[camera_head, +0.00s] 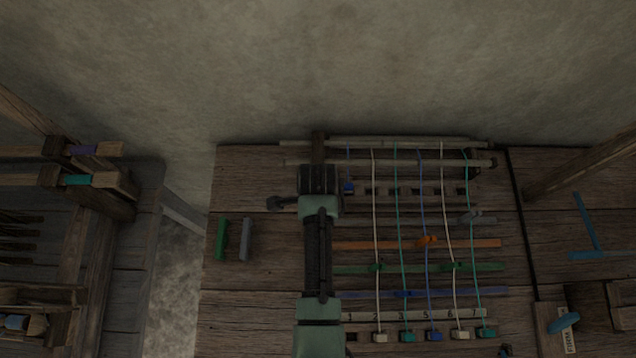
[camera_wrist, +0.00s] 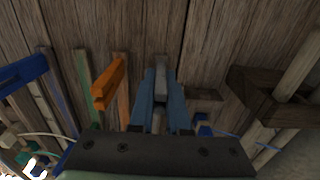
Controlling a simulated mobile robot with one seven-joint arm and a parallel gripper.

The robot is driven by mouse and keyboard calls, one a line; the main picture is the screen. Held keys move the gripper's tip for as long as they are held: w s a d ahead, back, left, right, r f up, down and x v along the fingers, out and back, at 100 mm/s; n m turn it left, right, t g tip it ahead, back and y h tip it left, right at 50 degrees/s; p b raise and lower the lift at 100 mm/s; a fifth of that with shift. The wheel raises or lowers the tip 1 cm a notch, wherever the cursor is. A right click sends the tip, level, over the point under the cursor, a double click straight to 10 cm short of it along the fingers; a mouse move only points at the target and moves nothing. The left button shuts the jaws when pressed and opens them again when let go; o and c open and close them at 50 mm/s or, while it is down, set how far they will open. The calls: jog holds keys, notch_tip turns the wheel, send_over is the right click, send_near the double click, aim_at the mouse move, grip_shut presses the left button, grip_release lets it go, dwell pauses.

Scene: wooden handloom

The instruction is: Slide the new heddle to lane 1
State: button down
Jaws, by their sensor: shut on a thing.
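My gripper (camera_wrist: 161,95) is shut on a grey piece (camera_wrist: 161,76), which I take to be the new heddle. It shows between the two blue-grey fingers in the wrist view. In the head view my dark gripper (camera_head: 319,180) is at the left end of the loom bars, and it hides the held piece. A grey bar (camera_head: 450,220) crosses under the threads at that end's level. A grey heddle (camera_head: 475,217) sits toward its right end. A numbered lane strip (camera_head: 425,314) lies in front; its lane 1 mark is not clearly readable.
Orange (camera_head: 370,244), green (camera_head: 410,267) and blue (camera_head: 470,292) bars lie nearer, several carrying heddles. An orange heddle (camera_wrist: 108,82) stands left of my fingers in the wrist view. Several upright threads cross the bars. Loose green (camera_head: 222,239) and grey (camera_head: 246,239) pieces lie left on open tabletop.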

dwell(0.5)
jog(key=d+p, duration=0.1)
jog(key=d, duration=0.6)
jog(key=c, duration=0.9)
grip_release()
notch_tip(320, 180, up, 13)
